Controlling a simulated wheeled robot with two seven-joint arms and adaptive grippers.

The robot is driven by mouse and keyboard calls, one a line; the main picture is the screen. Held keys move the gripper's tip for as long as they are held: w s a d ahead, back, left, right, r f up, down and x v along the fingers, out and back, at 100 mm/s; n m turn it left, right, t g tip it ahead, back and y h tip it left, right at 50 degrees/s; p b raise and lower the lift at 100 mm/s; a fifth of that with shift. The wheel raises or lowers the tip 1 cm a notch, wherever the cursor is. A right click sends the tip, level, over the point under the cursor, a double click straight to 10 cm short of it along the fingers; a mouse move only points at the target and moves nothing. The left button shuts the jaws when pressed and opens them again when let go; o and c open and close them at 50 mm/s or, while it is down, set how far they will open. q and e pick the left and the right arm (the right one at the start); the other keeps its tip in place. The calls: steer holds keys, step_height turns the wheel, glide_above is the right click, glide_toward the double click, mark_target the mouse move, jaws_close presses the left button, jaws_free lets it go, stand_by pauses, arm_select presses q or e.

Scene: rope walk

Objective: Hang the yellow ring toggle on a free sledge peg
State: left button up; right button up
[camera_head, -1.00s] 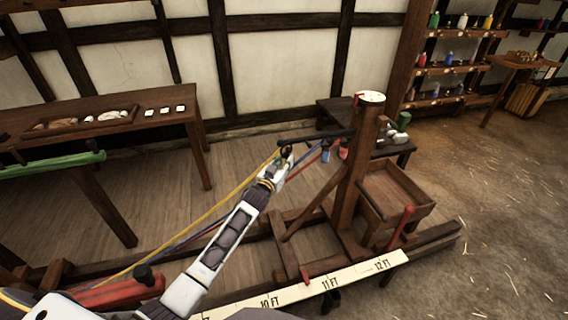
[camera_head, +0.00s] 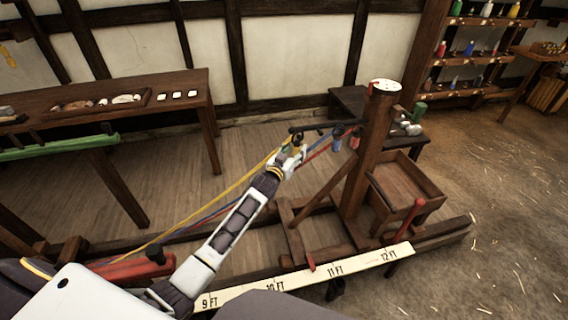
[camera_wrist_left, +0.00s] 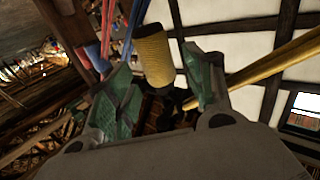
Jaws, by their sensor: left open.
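The yellow ring toggle (camera_wrist_left: 153,58) stands out between the green-padded fingers of my left gripper (camera_wrist_left: 160,85) in the left wrist view. The fingers are open, with a gap on the right side of the toggle. In the head view my left gripper (camera_head: 296,150) is at the left end of the sledge's dark peg bar (camera_head: 312,127), hiding part of it. The yellow rope (camera_head: 225,192) runs from there down left. A blue toggle (camera_head: 337,141) and a red toggle (camera_head: 354,138) hang farther right on the bar. I cannot tell whether the yellow toggle sits on a peg.
The sledge post (camera_head: 369,145) stands right of the gripper, with an open wooden box (camera_head: 405,188) beside it. A marked scale board (camera_head: 310,276) runs along the front. A wooden table (camera_head: 190,88) stands at the back left, and shelves (camera_head: 475,48) at the back right.

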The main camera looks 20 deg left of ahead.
arm_select(q)
steer(key=s+a, duration=0.1)
steer(key=s, duration=1)
steer(key=shift+s+a, duration=0.2)
steer(key=shift+a, duration=0.1)
stand_by(0.3)
stand_by(0.5)
